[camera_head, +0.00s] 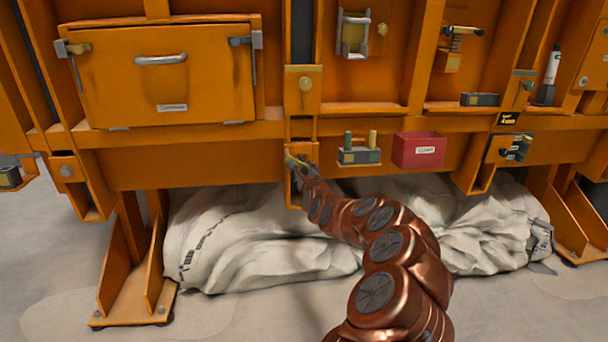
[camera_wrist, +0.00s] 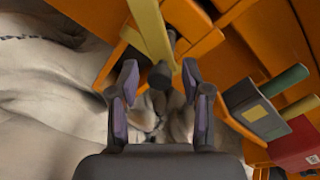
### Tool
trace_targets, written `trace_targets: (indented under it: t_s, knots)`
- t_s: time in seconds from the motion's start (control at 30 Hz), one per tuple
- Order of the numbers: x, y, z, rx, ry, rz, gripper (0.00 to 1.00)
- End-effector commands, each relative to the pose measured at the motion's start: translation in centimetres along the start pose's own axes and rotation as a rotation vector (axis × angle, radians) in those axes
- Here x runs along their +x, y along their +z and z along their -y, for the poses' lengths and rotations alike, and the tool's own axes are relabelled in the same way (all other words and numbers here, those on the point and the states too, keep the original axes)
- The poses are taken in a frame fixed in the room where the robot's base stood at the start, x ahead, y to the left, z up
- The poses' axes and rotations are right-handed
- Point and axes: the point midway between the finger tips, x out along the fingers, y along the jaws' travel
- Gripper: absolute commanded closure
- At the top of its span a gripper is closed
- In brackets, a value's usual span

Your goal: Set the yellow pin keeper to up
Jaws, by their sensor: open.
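In the wrist view a yellow bar (camera_wrist: 150,28), which looks like the yellow pin keeper, comes down from the top edge towards the space between the fingertips. A dark round pin (camera_wrist: 160,74) shows at its lower end. My gripper (camera_wrist: 160,80) is open, with one finger on each side of the pin; I cannot tell whether either finger touches it. In the head view my gripper (camera_head: 302,168) is at the orange bracket below the middle post. A small yellow piece (camera_head: 291,160) shows beside it there, partly hidden by my gripper.
A grey block (camera_head: 359,156) with green and yellow pegs and a red box (camera_head: 419,150) stand to the right of my gripper. A pale sack (camera_head: 260,245) lies under the orange frame (camera_head: 200,170). The floor in front is clear at the left.

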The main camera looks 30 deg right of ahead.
Motion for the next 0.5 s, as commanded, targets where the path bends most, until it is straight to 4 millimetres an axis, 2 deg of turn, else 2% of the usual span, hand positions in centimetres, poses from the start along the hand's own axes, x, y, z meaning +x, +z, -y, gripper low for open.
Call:
trace_targets:
  t_s: [0.2, 0.5]
  knots:
    - [0.87, 0.11, -0.23, -0.002, 0.002, 0.002, 0.52]
    - [0.99, 0.17, -0.14, 0.000, 0.002, 0.002, 0.52]
